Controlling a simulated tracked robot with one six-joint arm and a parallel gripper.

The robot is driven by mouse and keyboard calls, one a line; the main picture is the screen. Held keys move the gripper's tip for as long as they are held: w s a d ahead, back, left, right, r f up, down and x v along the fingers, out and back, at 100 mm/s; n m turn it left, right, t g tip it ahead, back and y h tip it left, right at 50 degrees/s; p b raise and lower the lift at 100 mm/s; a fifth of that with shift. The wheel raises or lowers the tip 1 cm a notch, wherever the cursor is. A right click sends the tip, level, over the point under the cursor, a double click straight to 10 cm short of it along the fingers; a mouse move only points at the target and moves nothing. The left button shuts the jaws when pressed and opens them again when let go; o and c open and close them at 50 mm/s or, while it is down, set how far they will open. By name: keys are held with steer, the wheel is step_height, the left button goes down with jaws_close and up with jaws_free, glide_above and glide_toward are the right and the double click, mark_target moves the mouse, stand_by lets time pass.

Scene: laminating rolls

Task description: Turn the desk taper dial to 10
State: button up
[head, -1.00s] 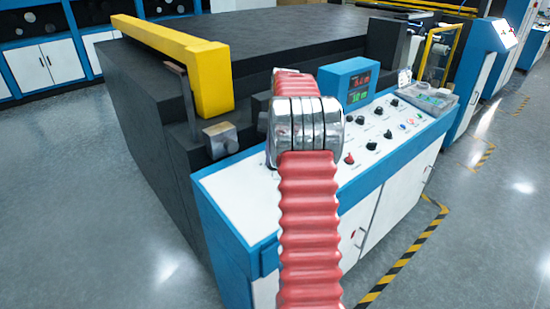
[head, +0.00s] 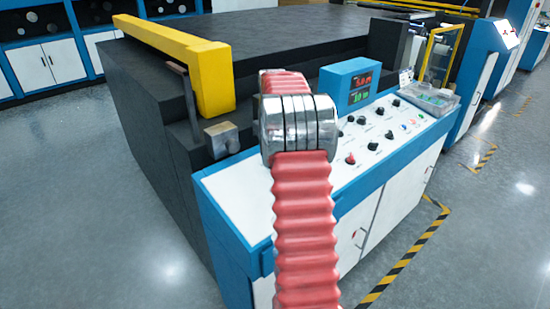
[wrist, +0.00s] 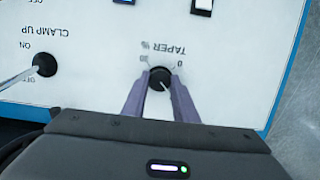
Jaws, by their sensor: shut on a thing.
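The taper dial (wrist: 160,78) is a black round knob on the white panel, under an upside-down "TAPER %" label in the wrist view. A light pointer line on it points toward the lower right of the picture. Scale marks stand on both sides, with a 0 at the right. My gripper (wrist: 160,86) is shut on the dial, with one purple-grey finger on each side. In the head view my arm hides the gripper and the dial. The desk (head: 235,190) has a white top with blue edges. Its display (head: 361,88) shows red and green digits too small to read surely.
A "CLAMP UP" switch (wrist: 44,64) with a lever is left of the dial in the wrist view. Several knobs dot the panel, including a red one (head: 350,159). A clear tray (head: 433,98) sits at the far end. A dark machine with a yellow bar (head: 213,80) stands behind.

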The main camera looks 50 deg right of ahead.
steer(key=shift+f, duration=0.2)
steer(key=o, duration=1.1)
steer(key=shift+c, duration=0.2)
steer(key=shift+r, duration=0.15)
step_height(320, 180, up, 14)
steer(key=shift+w+f, duration=0.2)
steer(key=shift+w, duration=0.15)
